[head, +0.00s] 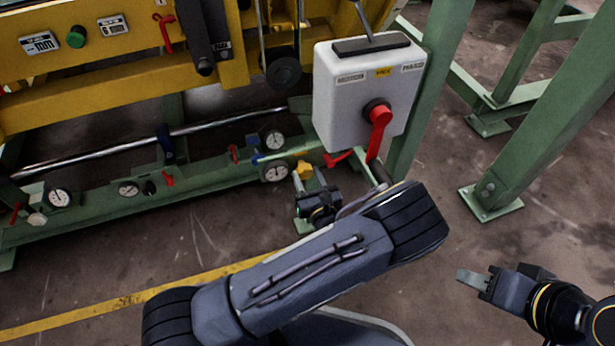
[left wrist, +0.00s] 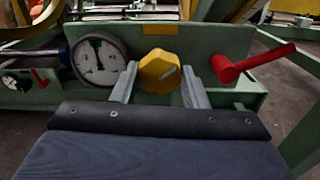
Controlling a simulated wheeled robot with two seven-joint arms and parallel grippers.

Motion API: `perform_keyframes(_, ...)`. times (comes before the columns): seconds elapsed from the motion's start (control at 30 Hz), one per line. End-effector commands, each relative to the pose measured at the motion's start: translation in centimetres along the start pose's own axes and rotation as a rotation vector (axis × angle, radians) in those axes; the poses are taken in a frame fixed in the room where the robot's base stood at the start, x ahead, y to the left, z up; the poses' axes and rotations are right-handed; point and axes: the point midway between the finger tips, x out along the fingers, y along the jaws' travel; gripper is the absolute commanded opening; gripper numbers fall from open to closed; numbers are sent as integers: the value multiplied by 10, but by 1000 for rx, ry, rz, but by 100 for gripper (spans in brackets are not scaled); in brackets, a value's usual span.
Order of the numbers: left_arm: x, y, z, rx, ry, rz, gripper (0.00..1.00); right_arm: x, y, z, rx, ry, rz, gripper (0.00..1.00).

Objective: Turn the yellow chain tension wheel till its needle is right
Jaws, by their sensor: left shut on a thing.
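The yellow chain tension wheel (head: 304,170) sits on the green beam, below the grey control box.
A red lever (left wrist: 252,62) is close to the right of the wheel. The grey box (head: 362,95) with a red rotary handle (head: 379,125) hangs above. More gauges (head: 128,188) and small red levers line the green beam.

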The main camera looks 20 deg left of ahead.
Motion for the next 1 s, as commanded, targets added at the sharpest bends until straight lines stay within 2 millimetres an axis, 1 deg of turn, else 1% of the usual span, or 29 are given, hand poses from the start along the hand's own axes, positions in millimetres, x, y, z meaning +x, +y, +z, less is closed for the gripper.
perform_keyframes(0.07, 0, 0, 1, 13, 0, -1, 18, -3, -1, -1, 0, 0, 0, 36)
perform_keyframes(0.2, 0, 0, 5, 115, 1, -2, 18, -18, -8, -9, 0, 0, 0, 36)
perform_keyframes(0.27, 0, 0, 4, 158, 1, -2, 18, -21, -9, -10, 0, 0, 0, 36)
perform_keyframes(0.37, 0, 0, 1, 192, 1, -1, 18, -21, -10, -11, 0, 0, 0, 36)
perform_keyframes(0.57, 0, 0, -1, 191, 1, 0, 18, -20, -9, -10, 0, 0, 0, 36)
perform_keyframes(0.6, 0, 0, -1, 191, 1, 0, 42, -20, -9, -10, 0, 0, 0, 36)
perform_keyframes(0.77, 0, 0, 0, 190, 0, 0, 62, -20, -9, -10, 0, 0, 0, 36)
perform_keyframes(1.0, 0, 0, 0, 189, 0, 0, 62, -20, -9, -10, 0, 0, 0, 36)
